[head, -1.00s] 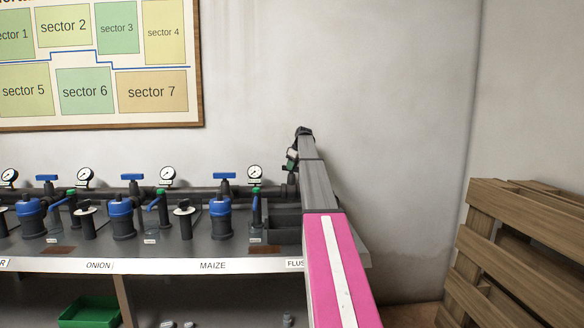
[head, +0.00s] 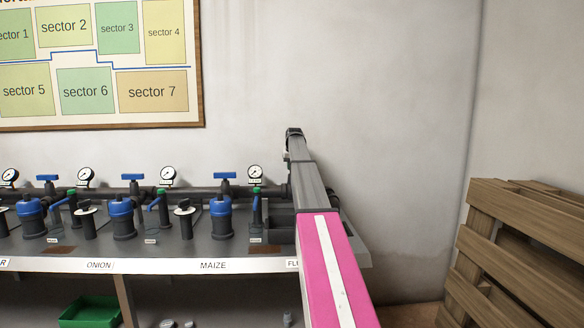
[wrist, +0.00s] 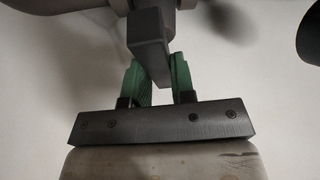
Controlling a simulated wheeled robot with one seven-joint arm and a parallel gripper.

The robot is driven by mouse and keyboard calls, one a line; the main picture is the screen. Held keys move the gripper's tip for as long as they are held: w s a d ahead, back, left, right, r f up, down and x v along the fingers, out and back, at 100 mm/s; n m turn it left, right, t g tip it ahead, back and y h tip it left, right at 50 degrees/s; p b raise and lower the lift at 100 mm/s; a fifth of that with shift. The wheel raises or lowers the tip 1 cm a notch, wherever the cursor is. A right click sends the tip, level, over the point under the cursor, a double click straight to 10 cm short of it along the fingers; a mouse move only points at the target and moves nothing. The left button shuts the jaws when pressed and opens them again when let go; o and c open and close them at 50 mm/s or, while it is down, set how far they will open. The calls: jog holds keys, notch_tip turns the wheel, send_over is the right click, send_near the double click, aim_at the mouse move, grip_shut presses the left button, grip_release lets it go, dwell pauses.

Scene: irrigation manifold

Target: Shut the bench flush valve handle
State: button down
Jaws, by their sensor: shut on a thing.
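In the wrist view my gripper (wrist: 160,84) has green finger pads shut on a dark grey bar-shaped handle (wrist: 150,48), which passes between them. I take it to be the flush valve handle; its far end joins a blurred grey body at the top of the view. In the head view my arm hides the gripper and the flush valve. The flush label (head: 293,264) on the bench edge is partly covered by my arm.
The bench (head: 200,245) carries a dark pipe (head: 150,192), blue-topped filters (head: 221,217), blue valve handles (head: 224,175) and gauges (head: 255,172) left of my arm. A wooden pallet (head: 530,240) stands at the right. A green crate (head: 90,312) sits below the bench.

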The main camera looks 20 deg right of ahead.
jog(key=shift+m+h, duration=0.3)
jog(key=shift+m, duration=0.4)
jog(key=c, duration=1)
grip_release()
jog(key=shift+o, duration=0.2)
jog(key=v, duration=1)
jog(key=shift+r, duration=0.4)
notch_tip(320, 180, up, 3)
